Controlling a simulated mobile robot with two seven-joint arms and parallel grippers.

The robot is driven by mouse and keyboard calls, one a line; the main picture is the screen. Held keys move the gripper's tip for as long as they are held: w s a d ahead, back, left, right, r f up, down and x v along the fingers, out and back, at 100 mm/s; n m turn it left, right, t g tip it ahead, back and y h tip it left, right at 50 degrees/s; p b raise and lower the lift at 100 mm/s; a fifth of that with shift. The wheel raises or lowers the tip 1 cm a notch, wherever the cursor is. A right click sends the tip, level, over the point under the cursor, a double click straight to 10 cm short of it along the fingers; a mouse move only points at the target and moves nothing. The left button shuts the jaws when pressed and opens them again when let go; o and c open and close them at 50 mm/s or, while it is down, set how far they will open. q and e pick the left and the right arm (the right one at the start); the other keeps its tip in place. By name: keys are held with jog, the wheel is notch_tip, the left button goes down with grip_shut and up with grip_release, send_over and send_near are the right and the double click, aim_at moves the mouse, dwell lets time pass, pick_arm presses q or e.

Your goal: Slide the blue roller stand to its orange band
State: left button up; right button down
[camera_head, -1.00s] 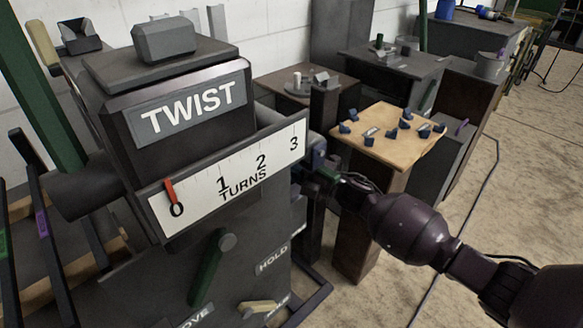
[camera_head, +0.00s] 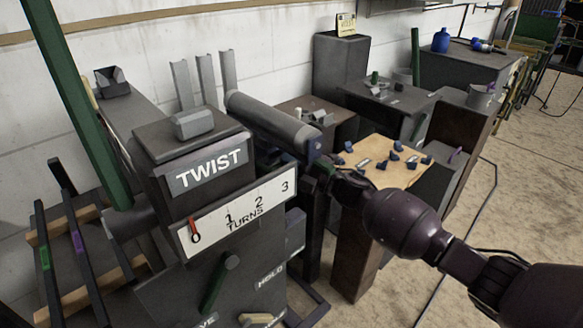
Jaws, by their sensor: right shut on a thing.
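A long grey roller (camera_head: 268,120) lies slanted behind the TWIST box, its near end at the right. A dark blue part (camera_head: 314,147) shows at that near end; I take it for part of the blue roller stand, most of which is hidden. My right gripper (camera_head: 323,168) is at this blue part, small and partly hidden, shut on it as far as I can tell. No orange band can be made out. My left gripper is not in view.
The dark TWIST box (camera_head: 210,168) with a white turns scale (camera_head: 238,213) stands close in front, left of my right arm. Its red pointer (camera_head: 194,230) is at 0. A wooden board (camera_head: 385,172) with small blue pieces lies behind my wrist. Open floor is at right.

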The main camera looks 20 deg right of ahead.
jog(key=c, duration=1.1)
grip_release()
jog(key=shift+f, duration=0.25)
jog(key=p+v, duration=0.1)
jog(key=v, duration=0.9)
jog(key=shift+s+d, duration=0.25)
jog(key=shift+s, duration=0.1)
